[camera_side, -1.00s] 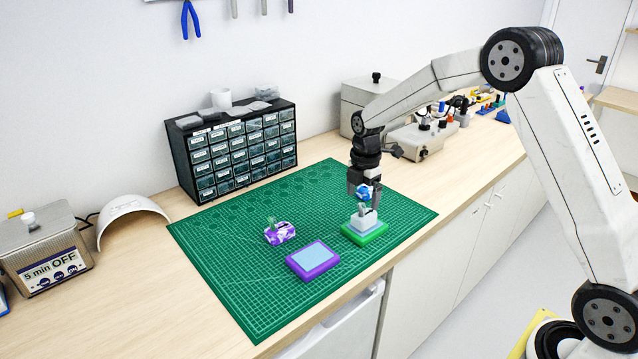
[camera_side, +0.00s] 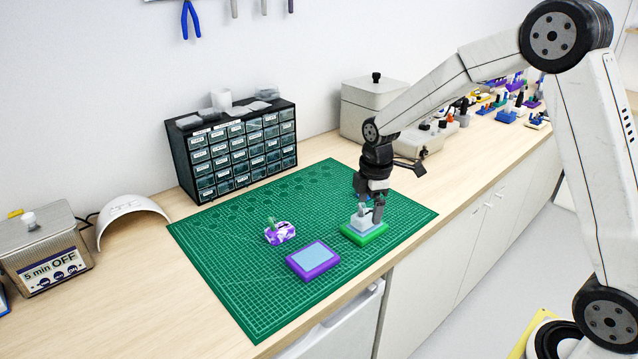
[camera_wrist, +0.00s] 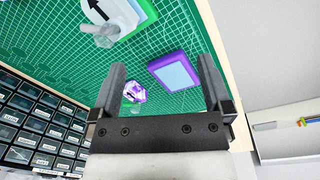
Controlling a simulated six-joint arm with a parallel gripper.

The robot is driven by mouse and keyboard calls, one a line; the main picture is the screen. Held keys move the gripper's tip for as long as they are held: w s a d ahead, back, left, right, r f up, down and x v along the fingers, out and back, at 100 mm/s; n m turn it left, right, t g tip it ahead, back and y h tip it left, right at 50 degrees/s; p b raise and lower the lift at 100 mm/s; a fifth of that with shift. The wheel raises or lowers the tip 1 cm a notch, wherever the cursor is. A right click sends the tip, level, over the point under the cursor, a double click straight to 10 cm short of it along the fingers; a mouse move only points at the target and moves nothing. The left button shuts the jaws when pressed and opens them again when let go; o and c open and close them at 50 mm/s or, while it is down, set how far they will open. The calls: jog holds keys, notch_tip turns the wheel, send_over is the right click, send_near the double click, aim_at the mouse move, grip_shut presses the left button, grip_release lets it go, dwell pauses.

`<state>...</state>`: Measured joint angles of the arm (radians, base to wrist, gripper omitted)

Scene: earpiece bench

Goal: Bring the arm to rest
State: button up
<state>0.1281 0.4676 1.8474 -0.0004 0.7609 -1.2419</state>
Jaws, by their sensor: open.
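In the side view my gripper (camera_side: 368,192) is close above the right part of the green mat, at the grey block on a green base (camera_side: 364,232). Its fingers partly hide the top of that block, and I cannot tell whether they touch it. In the wrist view my gripper (camera_wrist: 162,64) has its two dark fingers wide apart with nothing held between them. The green base (camera_wrist: 143,12) shows at the top of that view, with a pale block marked by a black arrow and a clear greyish piece (camera_wrist: 100,36).
A purple tray with a light blue top (camera_side: 313,261) and a purple-white marbled piece (camera_side: 279,233) stand on the green mat (camera_side: 240,300). A drawer cabinet (camera_side: 235,150) stands behind. Grey boxes (camera_side: 372,105) are at the back right. The front mat is clear.

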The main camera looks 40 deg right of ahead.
jog(key=s+a+m+t, duration=0.1)
jog(key=s+a+m, duration=0.2)
jog(key=s+m, duration=0.3)
jog(key=s+a+m, duration=0.2)
jog(key=s+m, duration=0.4)
jog(key=s, duration=0.4)
jog(key=shift+s+a+f+m+t, duration=0.35)
jog(key=shift+a+f+m+t, duration=0.05)
jog(key=shift+f, duration=0.05)
